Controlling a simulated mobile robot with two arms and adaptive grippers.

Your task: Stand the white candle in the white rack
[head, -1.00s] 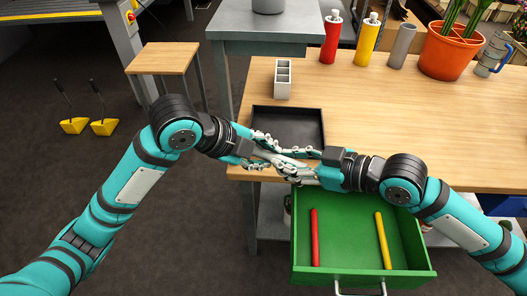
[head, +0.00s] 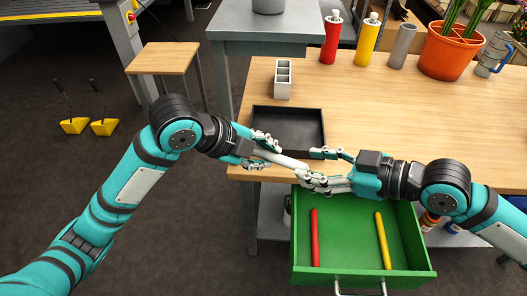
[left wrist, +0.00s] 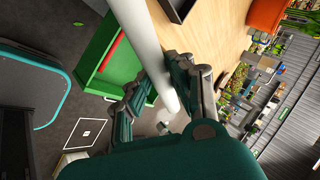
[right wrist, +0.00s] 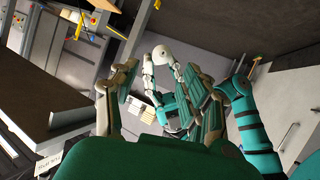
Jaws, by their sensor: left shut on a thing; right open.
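My left gripper (head: 270,154) is shut on the white candle (head: 292,162) above the front edge of the table. The candle lies roughly level, with one end pointing right toward my right gripper. In the left wrist view the candle (left wrist: 146,45) runs between the fingers. My right gripper (head: 318,167) is open beside the candle's free end. The right wrist view shows the candle's round end (right wrist: 161,54) beyond the open fingers, with no hold on it. The white rack (head: 283,91), with its open compartments upward, stands on the table behind a black tray.
The black tray (head: 318,112) lies between my grippers and the rack. Below, an open green drawer (head: 345,240) holds a red candle (head: 315,238) and a yellow candle (head: 383,240). Bottles, a grey cylinder and an orange pot (head: 450,52) stand at the back right. The table's middle right is clear.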

